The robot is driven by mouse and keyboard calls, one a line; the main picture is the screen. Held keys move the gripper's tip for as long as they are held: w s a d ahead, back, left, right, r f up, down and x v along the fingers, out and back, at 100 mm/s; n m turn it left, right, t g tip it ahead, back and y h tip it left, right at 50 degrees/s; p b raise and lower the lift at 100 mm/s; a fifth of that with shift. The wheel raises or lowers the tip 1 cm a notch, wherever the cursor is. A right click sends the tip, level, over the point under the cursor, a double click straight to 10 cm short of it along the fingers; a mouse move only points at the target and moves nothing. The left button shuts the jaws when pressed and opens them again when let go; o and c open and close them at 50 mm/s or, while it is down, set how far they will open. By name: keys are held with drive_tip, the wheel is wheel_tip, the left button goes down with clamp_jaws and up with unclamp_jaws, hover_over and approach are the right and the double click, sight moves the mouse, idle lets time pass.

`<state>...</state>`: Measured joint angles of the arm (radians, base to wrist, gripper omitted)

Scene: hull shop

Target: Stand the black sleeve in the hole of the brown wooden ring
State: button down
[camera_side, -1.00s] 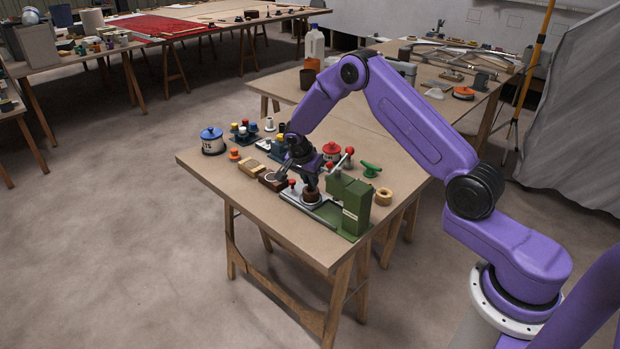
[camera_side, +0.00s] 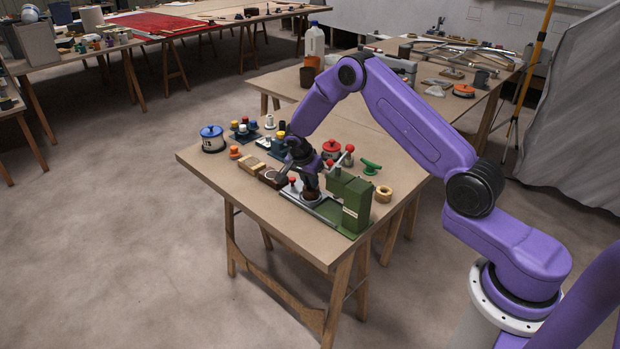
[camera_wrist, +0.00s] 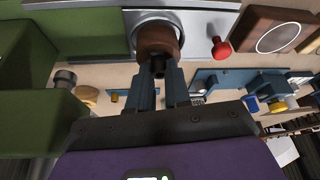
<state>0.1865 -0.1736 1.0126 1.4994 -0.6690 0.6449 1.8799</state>
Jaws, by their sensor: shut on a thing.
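The brown wooden ring (camera_wrist: 157,37) sits on the light metal plate of the green press in the wrist view; in the side view it is small and partly covered by my gripper (camera_side: 309,183). My gripper (camera_wrist: 160,82) is shut on the black sleeve (camera_wrist: 158,67), whose dark end shows between the fingertips. The sleeve is at the near side of the ring in the wrist view, in line with it. The ring's hole is hidden, so I cannot tell how far the sleeve is inside it. In the side view the fingers point down over the ring.
The green press (camera_side: 352,204) stands close on the right of my gripper, with red-knobbed handles around it. A dark wooden block with a white circle (camera_wrist: 277,37) lies nearby. A tan ring (camera_side: 383,195) and blue pot (camera_side: 212,140) stand farther off. The table's front left is clear.

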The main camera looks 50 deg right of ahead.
drive_tip(key=shift+f, duration=0.1)
drive_tip(key=c, duration=1.4)
unclamp_jaws()
drive_tip(key=shift+o, duration=0.2)
drive_tip(key=v, duration=1.1)
drive_tip(key=shift+a, duration=0.1)
drive_tip(key=s+a+r+n+y, duration=0.1)
drive_tip(key=s+a+r+n, duration=0.3)
drive_tip(key=s+a+n, duration=0.3)
drive_tip(key=s+a+r+n+y, duration=0.1)
drive_tip(key=s+a+r+n, duration=0.4)
drive_tip(key=s, duration=0.4)
drive_tip(key=s+r+n+y, duration=0.1)
drive_tip(key=s+n+y, duration=0.1)
drive_tip(key=s+n, duration=1.4)
drive_tip(key=s, duration=0.9)
drive_tip(key=shift+s+d+r+g+y, duration=0.25)
drive_tip(key=shift+s+g+y, duration=0.1)
drive_tip(key=shift+g+y, duration=0.05)
